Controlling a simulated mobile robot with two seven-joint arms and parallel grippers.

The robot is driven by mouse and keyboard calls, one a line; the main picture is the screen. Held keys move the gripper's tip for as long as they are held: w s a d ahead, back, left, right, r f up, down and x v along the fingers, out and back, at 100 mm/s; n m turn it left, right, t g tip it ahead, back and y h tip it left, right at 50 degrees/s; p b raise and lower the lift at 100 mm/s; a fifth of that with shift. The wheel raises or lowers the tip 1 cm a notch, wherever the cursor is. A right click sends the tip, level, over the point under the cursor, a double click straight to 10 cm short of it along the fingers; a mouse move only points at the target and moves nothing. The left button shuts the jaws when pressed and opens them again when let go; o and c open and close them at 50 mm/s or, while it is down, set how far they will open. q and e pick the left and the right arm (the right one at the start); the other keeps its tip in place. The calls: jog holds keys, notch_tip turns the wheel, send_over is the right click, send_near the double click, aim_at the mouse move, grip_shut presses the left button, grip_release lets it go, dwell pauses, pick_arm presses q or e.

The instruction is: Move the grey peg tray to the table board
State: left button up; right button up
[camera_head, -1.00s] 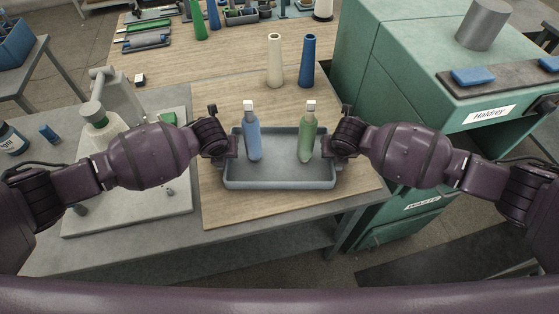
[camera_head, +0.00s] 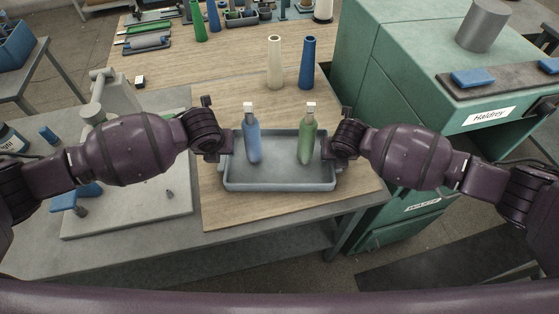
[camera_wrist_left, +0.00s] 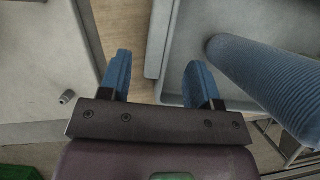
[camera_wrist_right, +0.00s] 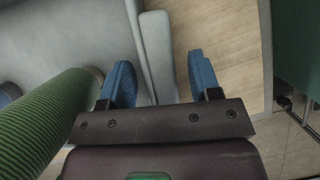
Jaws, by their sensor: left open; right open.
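The grey tray (camera_head: 280,184) is on the pale wooden board (camera_head: 290,214) at the front of the table and appears to rest flat. A blue cone (camera_head: 253,143) and a green cone (camera_head: 306,141), both white-tipped, stand upright in it; any pegs are hidden. My left gripper (camera_head: 224,150) is at the tray's left end. In the left wrist view its open blue fingers (camera_wrist_left: 158,80) are either side of the tray's end edge (camera_wrist_left: 155,40). My right gripper (camera_head: 337,152) is at the right end, open, with the tray's handle (camera_wrist_right: 158,50) between its fingers (camera_wrist_right: 162,80). Contact is unclear.
A cream cone (camera_head: 275,62) and a dark blue cone (camera_head: 309,63) stand behind the tray. A green machine (camera_head: 400,100) stands close on the right. A grey plate with a fixture (camera_head: 130,215) lies left of the board. The board's front strip is clear.

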jog(key=shift+r, duration=0.1)
pick_arm(q)
jog(key=v, duration=0.5)
jog(key=shift+s+r, duration=0.1)
jog(key=shift+r, duration=0.15)
pick_arm(e)
jog(key=v, duration=1.2)
